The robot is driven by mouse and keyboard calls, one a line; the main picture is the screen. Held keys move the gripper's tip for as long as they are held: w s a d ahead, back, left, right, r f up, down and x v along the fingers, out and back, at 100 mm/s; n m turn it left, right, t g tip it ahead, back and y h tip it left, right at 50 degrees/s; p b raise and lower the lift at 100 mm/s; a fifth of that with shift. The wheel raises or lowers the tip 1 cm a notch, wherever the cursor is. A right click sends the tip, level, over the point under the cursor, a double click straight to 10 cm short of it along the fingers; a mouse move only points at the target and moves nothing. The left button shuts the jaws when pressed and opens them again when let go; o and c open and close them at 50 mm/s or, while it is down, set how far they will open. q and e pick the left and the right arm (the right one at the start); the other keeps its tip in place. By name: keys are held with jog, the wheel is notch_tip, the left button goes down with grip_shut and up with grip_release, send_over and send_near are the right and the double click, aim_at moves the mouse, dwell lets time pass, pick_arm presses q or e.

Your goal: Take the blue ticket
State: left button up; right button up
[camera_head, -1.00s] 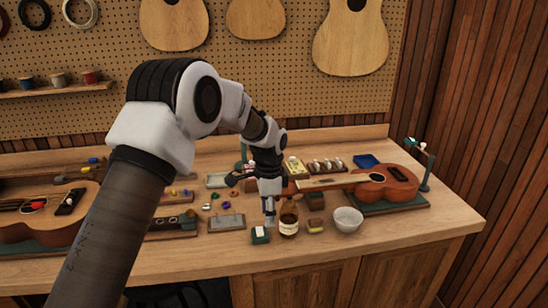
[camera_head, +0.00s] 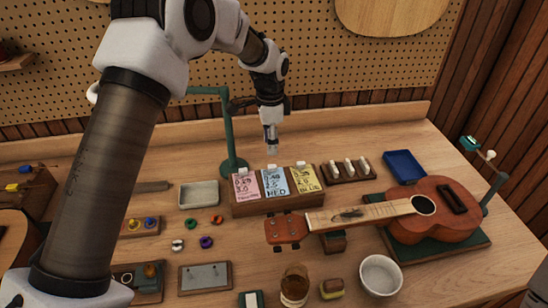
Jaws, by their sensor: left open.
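The blue ticket (camera_head: 275,183) stands upright in the middle of a wooden holder (camera_head: 275,206), with a white tab on its top. Its bottom line of writing looks like "RED". A pink ticket (camera_head: 246,186) stands to its left. A yellow ticket (camera_head: 304,179) stands to its right, and its bottom line looks like "BLUE". My left gripper (camera_head: 272,148) points down above and slightly behind the tickets, apart from them. It is open and empty. My right gripper is not in view.
A green stand (camera_head: 229,130) rises just left of the holder. A ukulele (camera_head: 430,215) lies to the right, its neck reaching in front of the holder. A rack of white-topped pegs (camera_head: 348,170), a blue tray (camera_head: 404,166) and a white bowl (camera_head: 380,275) are nearby.

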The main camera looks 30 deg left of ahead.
aim_at(272, 165)
pick_arm(q)
jog(key=shift+s+d+f, duration=0.2)
jog(key=shift+d+f, duration=0.05)
jog(key=shift+f, duration=0.1)
jog(key=shift+s+d+f+p, duration=0.55)
jog(key=shift+s+p, duration=0.15)
jog(key=shift+s, duration=0.05)
jog(key=shift+f+p, duration=0.45)
jog(key=shift+f, duration=0.25)
jog(key=f, duration=0.2)
jog(key=w+f, duration=0.1)
jog(key=shift+a+f, duration=0.2)
jog(key=shift+a, duration=0.2)
jog(key=shift+f, duration=0.15)
jog(key=shift+s+d+r, duration=0.15)
jog(key=shift+s+r, duration=0.05)
jog(key=c, duration=0.3)
jog(key=shift+r, duration=0.1)
jog(key=c, duration=0.5)
jog(key=shift+c, duration=0.3)
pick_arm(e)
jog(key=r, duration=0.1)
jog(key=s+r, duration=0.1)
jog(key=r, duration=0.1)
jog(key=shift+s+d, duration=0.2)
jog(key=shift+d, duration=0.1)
